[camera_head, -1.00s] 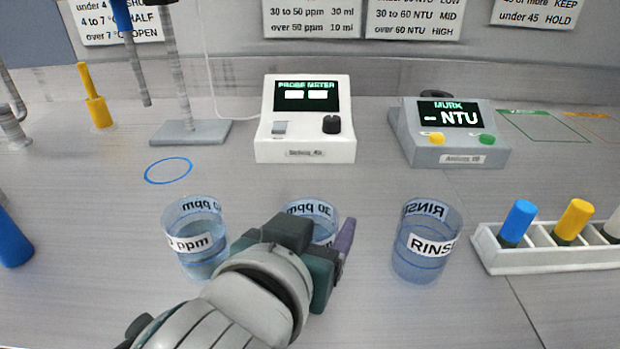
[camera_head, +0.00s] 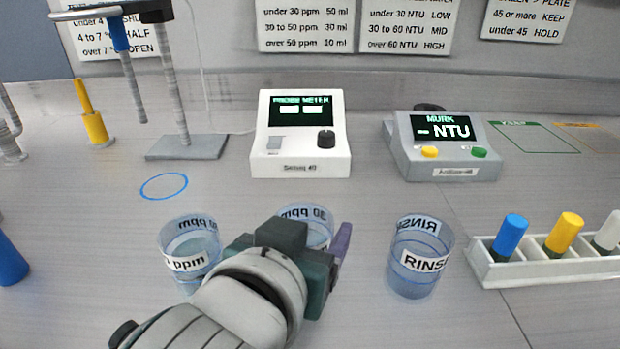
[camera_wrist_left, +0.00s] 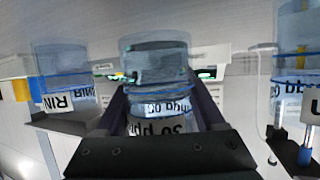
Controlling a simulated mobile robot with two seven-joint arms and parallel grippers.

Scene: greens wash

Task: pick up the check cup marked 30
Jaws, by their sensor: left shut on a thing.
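The check cup marked 30 ppm (camera_head: 318,222) is a clear cup with a white label band and water in it. In the head view my left gripper (camera_head: 318,240) covers most of it. In the left wrist view the cup (camera_wrist_left: 155,65) stands upright between the two fingers, and my left gripper (camera_wrist_left: 155,112) is shut on it. Whether its base touches the counter is hidden. My right gripper is in neither view.
Another ppm cup (camera_head: 190,248) stands close on the left, its number partly hidden. The RINSE cup (camera_head: 420,258) stands to the right. Behind are a probe meter (camera_head: 300,160), a murk meter (camera_head: 445,160) and a probe stand (camera_head: 187,147). A vial rack (camera_head: 545,270) is at right.

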